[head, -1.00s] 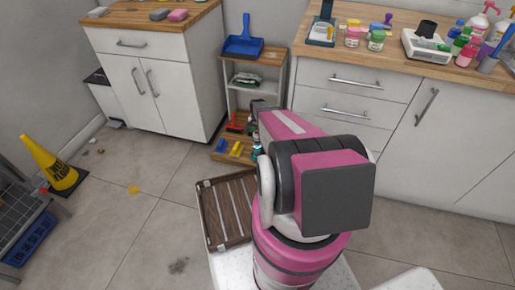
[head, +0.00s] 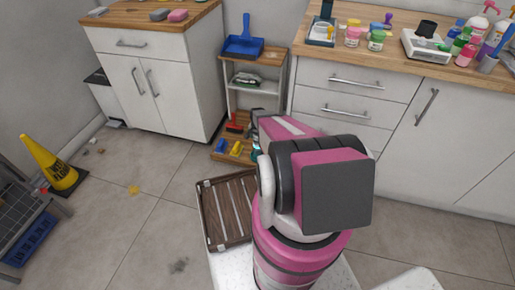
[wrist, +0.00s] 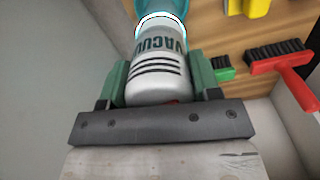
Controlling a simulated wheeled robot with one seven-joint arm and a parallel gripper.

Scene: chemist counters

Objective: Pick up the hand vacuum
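The hand vacuum (wrist: 157,62) has a white body with dark "VACUUM" lettering and stripes, and a teal part beyond it. In the wrist view it lies between the two green fingers of my gripper (wrist: 158,75), one on each side, with hardly any gap. I cannot tell if the fingers press on it. In the head view my arm hides most of the gripper, and only a little teal of the vacuum (head: 256,146) shows beside it, at the low wooden shelf.
The small shelf unit (head: 227,97) holds a blue dustpan (head: 243,42) on top. A red brush (wrist: 290,72) and a green brush (wrist: 222,68) lie right of the vacuum. A slatted wooden crate (head: 228,208) is near my arm. A yellow cone (head: 48,160) stands left on open floor.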

